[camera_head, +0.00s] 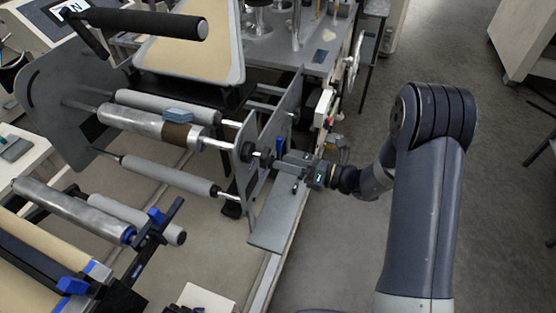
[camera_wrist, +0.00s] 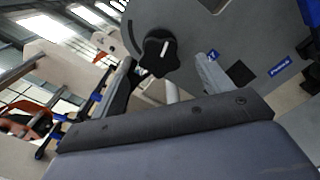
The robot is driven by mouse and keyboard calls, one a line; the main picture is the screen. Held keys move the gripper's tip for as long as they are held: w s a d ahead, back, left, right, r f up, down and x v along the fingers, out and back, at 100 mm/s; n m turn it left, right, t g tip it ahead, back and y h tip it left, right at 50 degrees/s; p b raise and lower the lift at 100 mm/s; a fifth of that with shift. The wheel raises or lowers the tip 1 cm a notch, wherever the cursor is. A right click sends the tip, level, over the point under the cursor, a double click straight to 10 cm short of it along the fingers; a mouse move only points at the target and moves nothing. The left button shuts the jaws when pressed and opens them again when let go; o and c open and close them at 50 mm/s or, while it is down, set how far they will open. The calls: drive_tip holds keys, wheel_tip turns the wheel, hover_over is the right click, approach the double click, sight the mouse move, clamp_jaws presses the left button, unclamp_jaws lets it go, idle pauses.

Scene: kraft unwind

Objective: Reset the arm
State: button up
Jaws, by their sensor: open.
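My arm (camera_head: 425,200) reaches in from the right in the head view. My gripper (camera_head: 285,160) is at the grey side plate of the unwind machine, in front of a dark knob at the plate's right side. In the wrist view my gripper (camera_wrist: 165,80) has its two fingers apart. A black star-shaped knob (camera_wrist: 160,52) shows between and beyond the fingers. Nothing is seen held, and I cannot tell if the fingers touch the knob.
The machine's grey side plate (camera_head: 250,185) stands close to my gripper. Several rollers, such as a grey one (camera_head: 170,176), lie left of it. A grey ledge (camera_head: 278,222) lies below. Open floor (camera_head: 335,250) is to the right. A handwheel (camera_head: 355,60) stands behind.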

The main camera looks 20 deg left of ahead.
sight(269, 157)
drive_tip(key=shift+d, duration=0.25)
drive_tip(key=a, duration=0.7)
drive_tip(key=shift+w+a, duration=0.15)
drive_tip(key=shift+w, duration=0.05)
drive_tip(key=shift+f+n+b, duration=0.2)
drive_tip(key=shift+n+b, duration=0.25)
drive_tip(key=shift+n, duration=0.05)
drive_tip(key=shift+r+n+b, duration=0.15)
drive_tip(key=shift+n+b, duration=0.2)
drive_tip(key=shift+n, duration=0.35)
drive_tip(key=shift+r, duration=0.15)
